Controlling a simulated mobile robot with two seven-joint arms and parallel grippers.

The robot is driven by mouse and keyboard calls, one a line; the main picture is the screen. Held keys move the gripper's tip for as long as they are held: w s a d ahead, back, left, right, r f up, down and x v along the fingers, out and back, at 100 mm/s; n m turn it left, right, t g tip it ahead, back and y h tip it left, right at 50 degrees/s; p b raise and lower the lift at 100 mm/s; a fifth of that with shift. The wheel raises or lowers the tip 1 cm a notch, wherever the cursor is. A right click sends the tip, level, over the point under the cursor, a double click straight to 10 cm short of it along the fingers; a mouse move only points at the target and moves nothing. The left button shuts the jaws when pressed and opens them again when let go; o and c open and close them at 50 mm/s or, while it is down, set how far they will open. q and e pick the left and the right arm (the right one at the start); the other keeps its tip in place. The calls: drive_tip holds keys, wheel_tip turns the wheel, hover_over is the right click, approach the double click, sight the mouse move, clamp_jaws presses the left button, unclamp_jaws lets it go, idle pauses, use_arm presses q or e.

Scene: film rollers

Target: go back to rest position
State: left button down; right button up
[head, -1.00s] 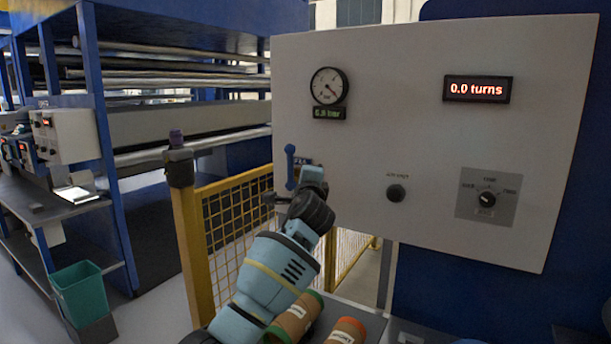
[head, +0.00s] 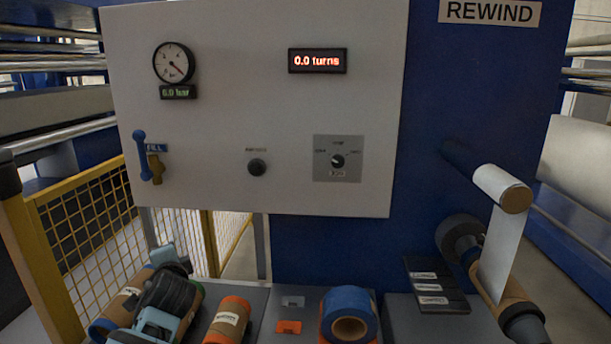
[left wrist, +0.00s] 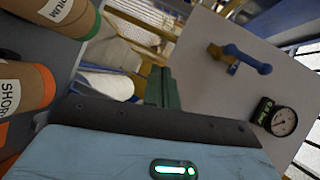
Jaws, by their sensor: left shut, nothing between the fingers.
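My left arm (head: 168,292) is low at the left in the head view, in front of the cores and below the white control panel (head: 230,165). In the left wrist view the dark green fingers of my left gripper (left wrist: 162,88) are shut with nothing between them. They are apart from the blue lever (head: 142,157) marked FILL, which also shows in the wrist view (left wrist: 247,58). My right gripper is in neither view.
Brown cores with orange (head: 229,318) and green ends lie beside my left arm. A blue roll (head: 349,315) sits on the bench. A yellow mesh fence (head: 98,225) stands left. A white film roll (head: 502,188) is at right under the REWIND sign (head: 489,12).

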use_arm(q)
drive_tip(key=s+d+f+n+g+h, duration=0.2)
drive_tip(key=s+f+g, duration=0.1)
drive_tip(key=s+f, duration=0.85)
drive_tip(key=s+d+f+n+g+h, duration=0.2)
drive_tip(key=s+d+f+n+g, duration=0.1)
drive_tip(key=s+f, duration=0.8)
drive_tip(key=s+d+f+n+g+h, duration=0.1)
drive_tip(key=s+d+n+g, duration=0.15)
drive_tip(key=s, duration=1.15)
drive_tip(key=s+d+f+n+g+h, duration=0.1)
drive_tip(key=s+n+g+h, duration=0.15)
drive_tip(key=s, duration=1.05)
drive_tip(key=w+d+f+m+t, duration=0.1)
drive_tip(key=w+d+f+t, duration=0.1)
drive_tip(key=w+f+t, duration=0.4)
wheel_tip(320, 180, down, 4)
drive_tip(key=shift+d+r+t+h, duration=0.25)
drive_tip(key=shift+d+t+h, duration=0.2)
drive_tip(key=shift+t, duration=0.15)
